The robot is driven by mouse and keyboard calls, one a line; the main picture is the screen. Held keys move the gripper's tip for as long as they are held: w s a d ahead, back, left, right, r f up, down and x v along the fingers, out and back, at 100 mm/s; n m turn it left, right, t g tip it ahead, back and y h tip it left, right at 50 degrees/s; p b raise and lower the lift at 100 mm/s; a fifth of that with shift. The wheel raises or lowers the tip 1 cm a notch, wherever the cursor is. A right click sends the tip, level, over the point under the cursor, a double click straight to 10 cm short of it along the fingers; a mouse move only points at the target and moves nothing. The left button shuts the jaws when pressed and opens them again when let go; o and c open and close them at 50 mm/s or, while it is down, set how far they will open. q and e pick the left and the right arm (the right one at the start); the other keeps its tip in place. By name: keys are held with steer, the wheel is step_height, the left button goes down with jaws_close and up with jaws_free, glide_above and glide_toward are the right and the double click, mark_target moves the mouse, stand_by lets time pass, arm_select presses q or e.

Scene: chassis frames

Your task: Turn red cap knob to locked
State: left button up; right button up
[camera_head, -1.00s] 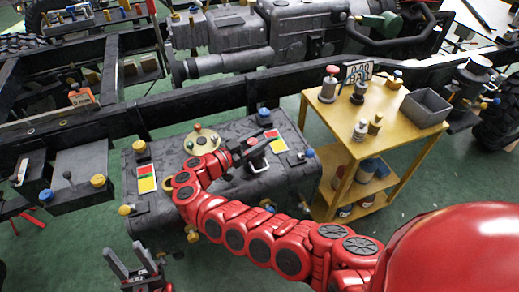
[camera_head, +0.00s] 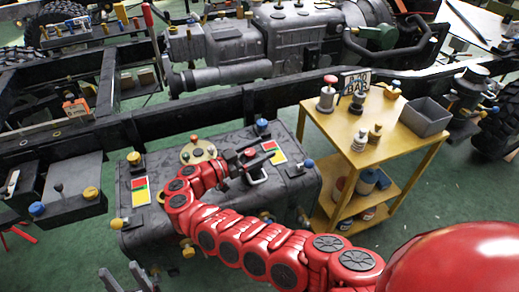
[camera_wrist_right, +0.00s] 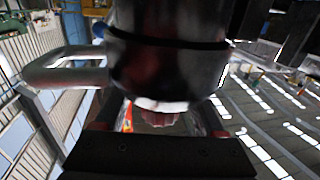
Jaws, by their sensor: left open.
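The dark tank (camera_head: 225,200) carries a curved grey handle (camera_head: 259,178) and a small red cap (camera_head: 250,153) near its right end. My right gripper (camera_head: 238,160) is at this cap, its arm reaching in from the right. In the right wrist view a reddish ridged cap (camera_wrist_right: 160,118) shows between the fingers, below a dark cylinder (camera_wrist_right: 170,55) with a grey loop handle (camera_wrist_right: 65,70). Whether the fingers touch the cap is unclear. My left gripper (camera_head: 128,278) is open and empty at the bottom edge, its fingers apart.
The tank top also holds a tan round plate (camera_head: 198,150) with small knobs, a yellow knob (camera_head: 134,158), a blue knob (camera_head: 262,126) and colour labels. A yellow cart (camera_head: 345,125) with bottles and a grey bin (camera_head: 426,116) stands to the right. A black chassis rail (camera_head: 200,107) runs behind.

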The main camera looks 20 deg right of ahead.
mark_target(245, 157)
steer(key=shift+a, duration=0.15)
steer(key=b+v, duration=0.1)
steer(key=v, duration=0.5)
steer(key=shift+a, duration=0.15)
steer(key=shift+s+a+f, duration=0.1)
steer(key=shift+s+a, duration=0.1)
steer(key=shift+a, duration=0.45)
steer(key=shift+b+v, duration=0.5)
steer(key=shift+v, duration=0.25)
steer(key=shift+s+a+b, duration=0.15)
steer(key=shift+a+b, duration=0.2)
steer(key=shift+a, duration=0.2)
steer(key=shift+s+a+b, duration=0.2)
steer(key=shift+a+b, duration=0.2)
steer(key=shift+a, duration=0.3)
